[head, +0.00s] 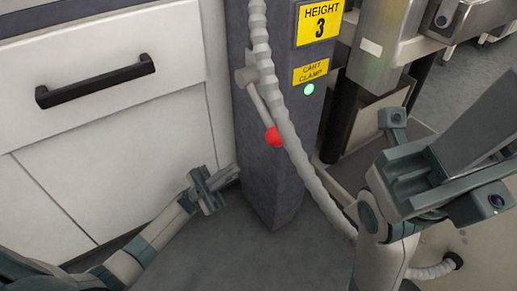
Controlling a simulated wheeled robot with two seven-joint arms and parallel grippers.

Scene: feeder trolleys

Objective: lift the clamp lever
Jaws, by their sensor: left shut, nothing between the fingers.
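The clamp lever (258,104) is a thin grey rod on a pivot on the left side of the dark post. It hangs down and slightly right, ending in a red ball knob (273,136). My left gripper (228,176) is shut and empty, below and left of the knob and apart from it. My right arm stands at the right, well away from the lever; its gripper's fingers cannot be made out clearly.
The post (270,190) carries a yellow "CART CLAMP" label (311,72), a lit green lamp (308,89) and a "HEIGHT 3" sign (320,22). A ribbed grey hose (290,140) runs down close beside the lever. A white cabinet (100,150) with a black handle (95,82) stands left.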

